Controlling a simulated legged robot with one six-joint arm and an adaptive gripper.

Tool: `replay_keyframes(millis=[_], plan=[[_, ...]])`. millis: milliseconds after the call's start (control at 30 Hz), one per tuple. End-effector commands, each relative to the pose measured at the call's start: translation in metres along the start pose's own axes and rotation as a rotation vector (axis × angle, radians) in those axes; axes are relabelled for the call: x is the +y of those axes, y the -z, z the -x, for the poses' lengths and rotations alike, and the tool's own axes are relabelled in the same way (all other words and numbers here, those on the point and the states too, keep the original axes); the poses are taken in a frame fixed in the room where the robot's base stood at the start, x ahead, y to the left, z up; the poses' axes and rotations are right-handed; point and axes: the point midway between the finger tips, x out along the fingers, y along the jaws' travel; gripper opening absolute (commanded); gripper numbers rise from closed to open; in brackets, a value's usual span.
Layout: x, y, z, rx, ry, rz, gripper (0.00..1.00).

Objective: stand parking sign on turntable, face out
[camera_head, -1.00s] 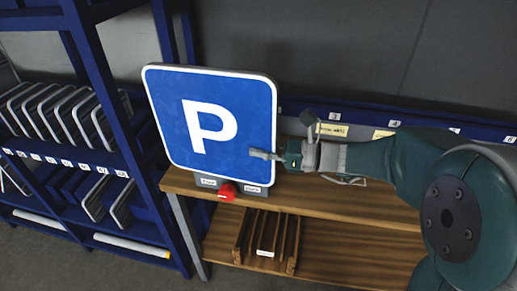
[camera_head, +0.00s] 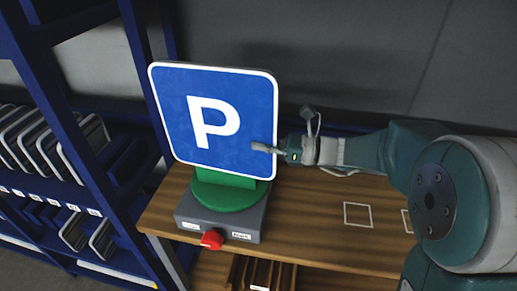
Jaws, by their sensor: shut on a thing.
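The parking sign (camera_head: 220,122) is a blue square plate with a white P and white border, its face turned toward my camera, standing nearly upright with a slight tilt. My gripper (camera_head: 268,149) is shut on its right edge, with one finger showing across the face. The turntable has a green round top (camera_head: 228,194) and a green upright block on a grey base (camera_head: 215,216). The sign is in front of or above this block. Whether its lower edge touches the turntable cannot be told.
A red knob (camera_head: 212,239) sits at the base's front between two small labels. The wooden bench top (camera_head: 310,222) is clear to the right, with white outlined squares (camera_head: 358,215). A blue rack (camera_head: 88,158) with several grey-edged plates stands close at left. A slotted wooden holder (camera_head: 262,274) sits below.

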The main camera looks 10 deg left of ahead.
Motion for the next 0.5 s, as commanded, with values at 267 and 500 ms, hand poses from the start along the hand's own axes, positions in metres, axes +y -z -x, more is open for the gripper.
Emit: replay_keyframes(millis=[267,500], plan=[[-0.009,-0.001,0.000,-0.004,-0.005,0.003,0.00],[-0.020,-0.001,0.000,-0.009,-0.023,0.002,0.00]])
